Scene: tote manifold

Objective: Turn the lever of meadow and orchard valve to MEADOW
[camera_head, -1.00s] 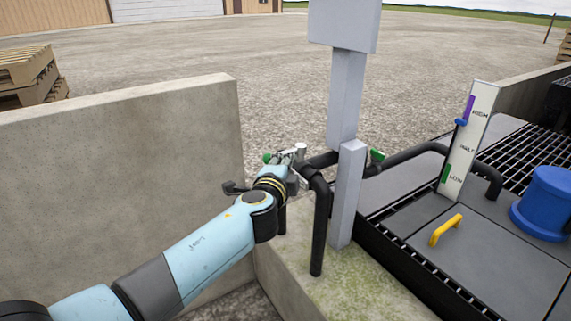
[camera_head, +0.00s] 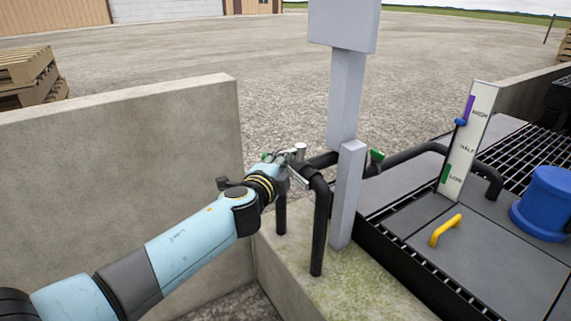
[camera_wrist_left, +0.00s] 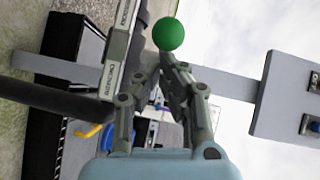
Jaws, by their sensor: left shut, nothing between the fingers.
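The valve's round green knob (camera_wrist_left: 168,33) shows just beyond my left fingertips in the left wrist view. A pale label plate (camera_wrist_left: 120,50) with lettering that seems to include ORCHARD lies beside it. My left gripper (camera_wrist_left: 160,70) is shut and empty, its fingertips close to the knob; I cannot tell whether they touch. In the head view my left gripper (camera_head: 287,159) is at the black pipework, left of the grey post, and hides most of the valve. A bit of green (camera_head: 265,156) shows beside it. The lever's exact angle is hidden. My right gripper is not in view.
A grey post (camera_head: 346,190) stands right of the gripper, with black pipe (camera_head: 320,230) in front. Another green handle (camera_head: 376,155) is behind the post. A concrete wall (camera_head: 110,180) stands left.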

